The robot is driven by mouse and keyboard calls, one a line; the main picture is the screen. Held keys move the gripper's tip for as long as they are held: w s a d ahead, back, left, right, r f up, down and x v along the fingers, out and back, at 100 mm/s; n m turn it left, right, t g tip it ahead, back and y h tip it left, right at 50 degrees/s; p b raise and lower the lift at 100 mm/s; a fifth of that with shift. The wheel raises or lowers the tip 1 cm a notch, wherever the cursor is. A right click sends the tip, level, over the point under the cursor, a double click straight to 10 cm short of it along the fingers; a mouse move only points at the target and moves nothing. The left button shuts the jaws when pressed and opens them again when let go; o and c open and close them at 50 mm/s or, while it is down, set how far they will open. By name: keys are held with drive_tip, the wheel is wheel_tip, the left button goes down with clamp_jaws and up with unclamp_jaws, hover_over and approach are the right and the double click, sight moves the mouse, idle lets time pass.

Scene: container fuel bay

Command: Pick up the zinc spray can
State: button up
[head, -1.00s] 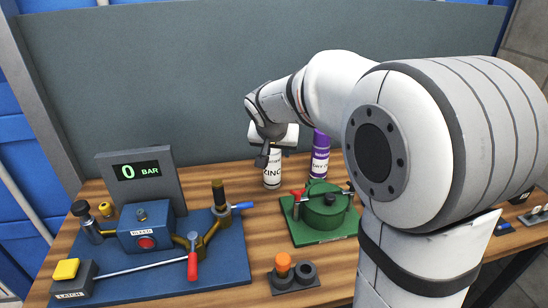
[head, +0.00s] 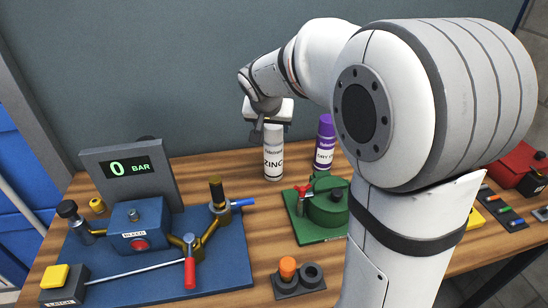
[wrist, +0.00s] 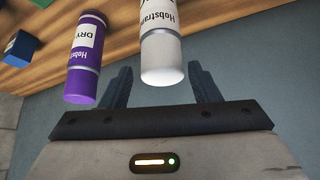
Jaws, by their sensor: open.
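The zinc spray can (head: 273,158) is white with a ZINC label and stands upright on the wooden bench. My gripper (head: 258,132) is at the can's upper end in the head view, with its fingers partly hidden. In the wrist view my gripper (wrist: 161,78) is open. The white can (wrist: 163,50) reaches into the gap between the two fingers, with space on both sides. Whether it lies at finger depth is hard to tell. The purple dry spray can (head: 325,142) stands to its right; in the wrist view it (wrist: 86,60) is left of the fingers.
A green fixture (head: 322,205) with a red handle stands in front of the cans. A blue plate (head: 215,272) with valves and a gauge display (head: 130,170) is at the left. An orange-capped holder (head: 298,280) is at the front. A grey panel stands behind the bench.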

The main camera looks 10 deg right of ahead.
sight(274, 152)
drive_tip(key=shift+o, duration=0.6)
drive_tip(key=shift+w+d+f, duration=0.15)
drive_tip(key=shift+d+f, duration=0.05)
drive_tip(key=shift+f, duration=0.2)
drive_tip(key=shift+o, duration=1.4)
drive_tip(key=x, duration=0.3)
drive_tip(key=p+x, duration=0.1)
drive_tip(key=x, duration=0.2)
drive_tip(key=shift+w, duration=0.4)
drive_tip(key=shift+c, duration=0.5)
clamp_jaws()
